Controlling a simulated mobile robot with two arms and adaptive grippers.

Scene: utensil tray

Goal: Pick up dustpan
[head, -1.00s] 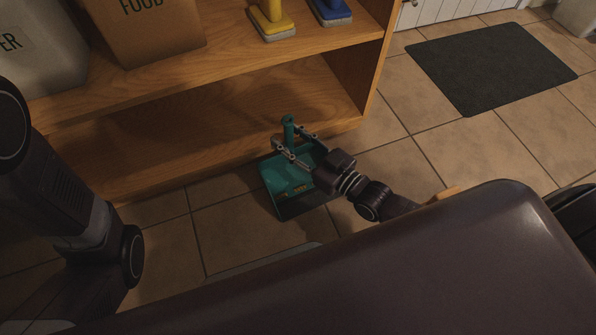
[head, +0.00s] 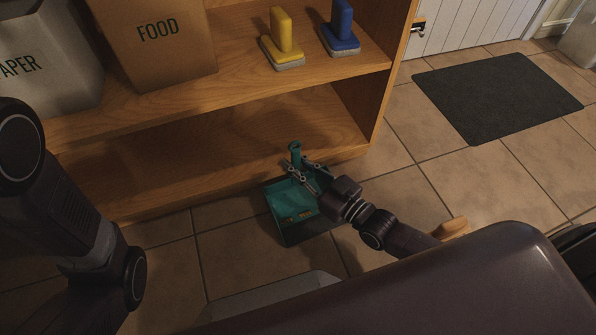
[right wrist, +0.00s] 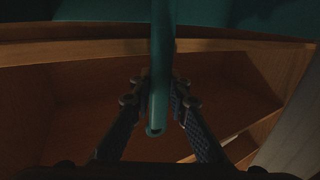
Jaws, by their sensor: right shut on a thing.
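The teal dustpan (head: 285,203) is at the floor in front of the shelf's lower opening, with small brown bits in its pan. Its upright handle ends in a rounded top (head: 295,147). My right gripper (head: 299,166) is shut on the dustpan handle. In the right wrist view the handle (right wrist: 160,85) runs between the two fingers of the gripper (right wrist: 158,108). The pan's underside contact with the floor is hard to tell. My left gripper is out of view; only my left arm shows.
A wooden shelf (head: 250,85) stands behind, holding a FOOD box (head: 155,50), a paper bin (head: 45,60), a yellow brush (head: 281,40) and a blue brush (head: 341,30). A dark mat (head: 497,95) lies on clear tiles at the right.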

